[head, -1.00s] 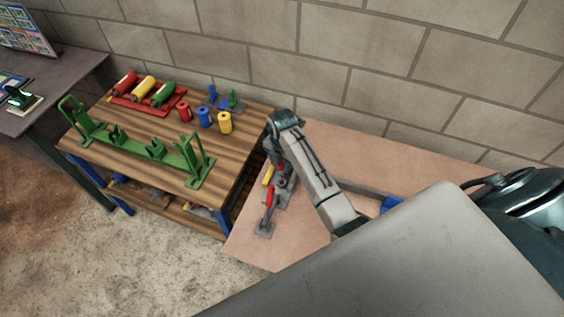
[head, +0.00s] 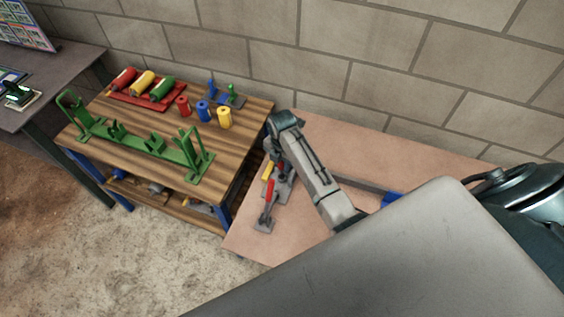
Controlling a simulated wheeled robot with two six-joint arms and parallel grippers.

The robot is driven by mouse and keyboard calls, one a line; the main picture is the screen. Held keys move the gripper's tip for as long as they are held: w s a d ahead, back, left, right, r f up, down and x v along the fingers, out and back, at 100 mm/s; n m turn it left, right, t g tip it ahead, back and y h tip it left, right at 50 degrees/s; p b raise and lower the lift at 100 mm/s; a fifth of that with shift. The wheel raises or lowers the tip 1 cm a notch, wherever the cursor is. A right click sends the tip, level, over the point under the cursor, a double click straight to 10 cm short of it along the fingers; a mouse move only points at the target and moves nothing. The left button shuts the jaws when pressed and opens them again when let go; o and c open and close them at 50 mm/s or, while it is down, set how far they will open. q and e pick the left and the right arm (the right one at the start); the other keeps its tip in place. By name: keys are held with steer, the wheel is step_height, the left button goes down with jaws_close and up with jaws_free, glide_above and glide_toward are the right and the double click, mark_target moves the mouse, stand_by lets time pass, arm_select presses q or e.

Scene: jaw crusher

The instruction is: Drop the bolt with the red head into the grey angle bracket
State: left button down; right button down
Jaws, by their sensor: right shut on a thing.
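My right gripper (head: 275,150) reaches down from my wrist over the near left part of the pinkish table. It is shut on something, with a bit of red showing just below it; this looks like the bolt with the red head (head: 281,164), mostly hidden. Under and beside it stand small grey metal parts (head: 284,187), one of which may be the grey angle bracket; its outline is unclear. A yellow piece (head: 267,171) stands just left of them. A tilted red-handled piece (head: 269,190) on a grey base is nearer the table's front. My left gripper is out of view.
A wooden workbench (head: 232,150) on the left holds a green frame (head: 150,147), a red tray with coloured cylinders (head: 163,105), and loose red, blue and yellow cylinders. A blue part (head: 392,199) lies farther right on the pinkish table (head: 365,150). A brick wall closes the back.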

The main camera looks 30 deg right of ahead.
mark_target(282, 176)
steer(key=shift+f, duration=0.1)
steer(key=shift+f+b, duration=0.95)
steer(key=shift+f, duration=1.35)
steer(key=c, duration=1.1)
jaws_free()
steer(key=shift+w+r, duration=0.1)
steer(key=shift+r, duration=0.4)
step_height(282, 176, up, 9)
steer(key=shift+b, duration=1.2)
steer(key=shift+a+r, duration=0.1)
steer(key=shift+r, duration=0.3)
steer(key=shift+r, duration=0.1)
